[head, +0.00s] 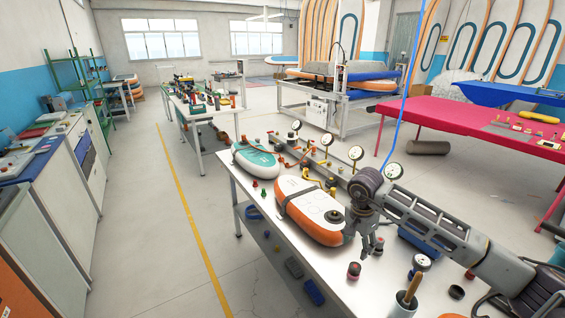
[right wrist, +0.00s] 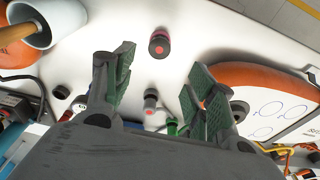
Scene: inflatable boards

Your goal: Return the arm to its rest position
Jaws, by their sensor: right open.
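My right arm reaches in from the right of the head view, over the metal worktable (head: 330,288). Its gripper (head: 371,248) points down beside the orange-and-white inflatable board (head: 308,212). In the right wrist view the gripper (right wrist: 162,60) shows its two green-padded fingers spread apart with nothing held between them. My left gripper is in neither view.
A grey cup with a wooden handle (head: 403,302) stands at the table's front. A teal-and-white board (head: 255,160) lies farther back. Pressure gauges (head: 356,153) and fittings line the table's far side. A red table (head: 455,118) stands at right. The floor at left is clear.

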